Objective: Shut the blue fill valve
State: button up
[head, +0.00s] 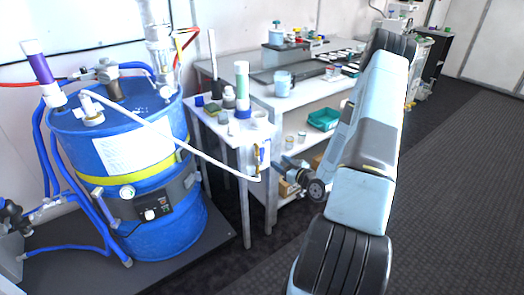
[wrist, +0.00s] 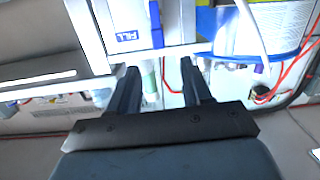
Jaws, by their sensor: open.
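The blue fill valve's handle (wrist: 156,24) shows in the wrist view as an upright blue bar near the top. It is just right of a white label reading FILL (wrist: 128,36). My gripper (wrist: 160,75) is open, with its two dark fingers apart and nothing held between them. The handle lies beyond the fingertips, roughly in line with the gap; I cannot tell the exact distance. In the head view, my gripper (head: 280,167) is beside the small white stand's panel (head: 249,150), partly hidden by my wrist. The handle is too small to tell clearly there.
A blue drum (head: 125,235) with a yellow strap stands at left. A thin white hose (head: 190,148) runs from it to the panel. A workbench (head: 290,100) is behind; open floor (head: 455,180) lies right.

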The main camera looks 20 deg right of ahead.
aim_at(264, 150)
jog(key=shift+m+t, duration=0.5)
jog(key=shift+t, duration=0.1)
jog(key=x, duration=0.8)
jog(key=f+x, duration=0.1)
jog(key=x, duration=0.3)
jog(key=shift+w, duration=0.35)
jog(key=shift+c, duration=0.2)
grip_shut()
jog(key=shift+d, duration=0.1)
